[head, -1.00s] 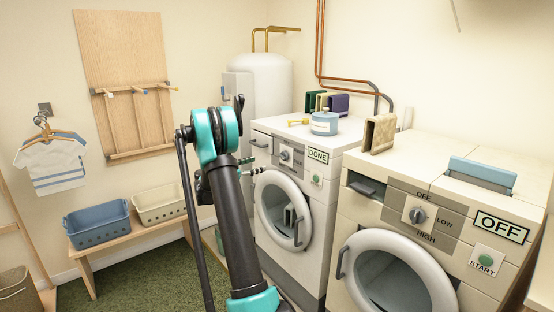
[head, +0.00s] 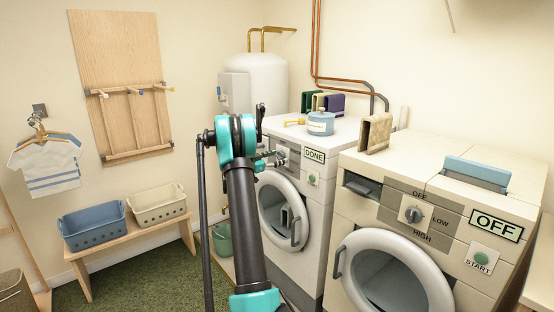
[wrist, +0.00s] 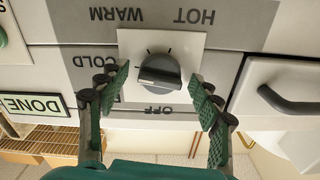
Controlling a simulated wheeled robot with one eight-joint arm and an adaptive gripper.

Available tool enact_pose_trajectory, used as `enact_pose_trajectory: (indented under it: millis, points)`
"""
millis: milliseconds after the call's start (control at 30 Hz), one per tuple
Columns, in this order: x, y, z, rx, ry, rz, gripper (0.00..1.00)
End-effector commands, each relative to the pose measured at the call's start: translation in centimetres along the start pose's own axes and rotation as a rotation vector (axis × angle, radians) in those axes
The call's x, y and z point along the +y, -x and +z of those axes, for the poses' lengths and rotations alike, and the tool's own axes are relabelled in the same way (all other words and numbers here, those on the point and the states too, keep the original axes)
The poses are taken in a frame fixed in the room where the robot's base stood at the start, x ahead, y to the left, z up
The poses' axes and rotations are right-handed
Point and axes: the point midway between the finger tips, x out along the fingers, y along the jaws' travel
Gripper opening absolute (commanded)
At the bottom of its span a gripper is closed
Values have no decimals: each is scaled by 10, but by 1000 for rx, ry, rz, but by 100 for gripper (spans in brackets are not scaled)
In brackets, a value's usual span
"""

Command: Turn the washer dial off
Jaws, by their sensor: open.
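The washer (head: 296,212) is the left white machine, with a DONE display (head: 314,156). Its grey dial (head: 282,157) shows in the head view just beyond my gripper (head: 267,158). In the upside-down wrist view, the round dial (wrist: 159,72) sits on a white plate with HOT, WARM, COLD and OFF labels around it. Its raised grip bar lies nearly level; I cannot tell which end is the pointer. My gripper (wrist: 160,84) is open, with one finger on each side of the dial. The fingers look apart from the dial and empty.
The other machine (head: 375,225) stands at right with an OFF display and its own dial (head: 412,214). The washer's round door (head: 282,211) is below my gripper. A bench (head: 133,238) with two baskets is at left. Green carpet covers the floor.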

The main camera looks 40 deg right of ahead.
Motion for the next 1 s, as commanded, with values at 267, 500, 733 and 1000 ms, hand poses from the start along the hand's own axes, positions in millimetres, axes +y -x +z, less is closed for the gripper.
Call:
enact_pose_trajectory:
  millis: [267,500,733,1000]
  points:
    - [0,0,0,0,0,0,55]
    - [0,0,0,0,0,0,25]
    - [0,0,0,0,6,0,15]
    - [0,1,0,0,94,0,15]
